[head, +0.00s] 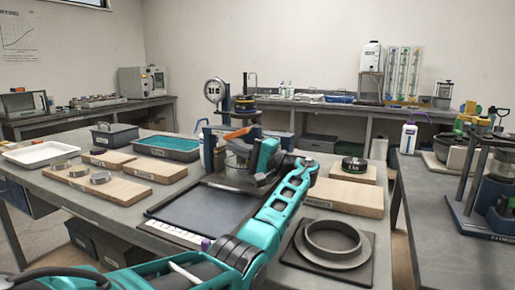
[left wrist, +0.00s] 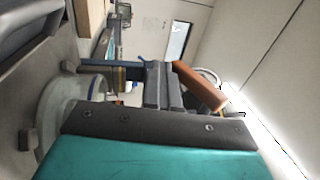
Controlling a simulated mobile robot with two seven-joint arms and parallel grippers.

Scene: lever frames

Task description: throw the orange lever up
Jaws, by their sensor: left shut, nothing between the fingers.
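The orange lever (head: 235,134) is on a press-like frame with blue posts (head: 208,150) at the middle of the table. In the head view it slopes slightly up to the right. My left gripper (head: 250,142) is close beside the lever, with its teal hand hiding part of the frame. In the left wrist view the left gripper (left wrist: 157,75) is shut and empty, and the orange lever (left wrist: 200,86) lies just to the right of its fingers. I cannot tell whether they touch. My right gripper is not in view.
A black tray (head: 205,214) lies before the frame. Wooden boards (head: 344,196) and a grey ring (head: 333,240) are to the right. Boards with metal rings (head: 100,178), a white tray (head: 40,153) and a teal-lined tray (head: 168,147) are to the left. Another bench with equipment stands at far right.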

